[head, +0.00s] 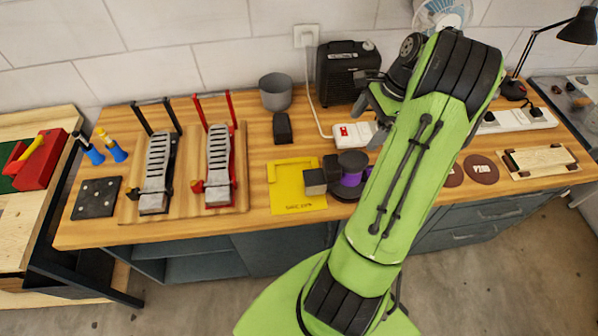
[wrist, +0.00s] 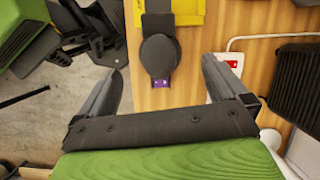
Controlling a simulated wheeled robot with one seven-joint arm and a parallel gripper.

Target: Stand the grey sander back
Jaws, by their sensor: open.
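The sander (head: 351,178) is dark grey with a round top and a purple body. My gripper (head: 373,112) is open and empty, behind and above the sander in the head view. In the wrist view the sander lies between and beyond the spread fingers of my gripper (wrist: 163,70). My arm covers part of the bench right of it.
A white power strip (head: 349,132) with a red switch and a black box (head: 347,72) stand behind. Two clamp-like pedals (head: 157,174) are at left, a grey cup (head: 276,92) at the back. Brown discs (head: 481,169) and a wooden board (head: 541,159) lie at right.

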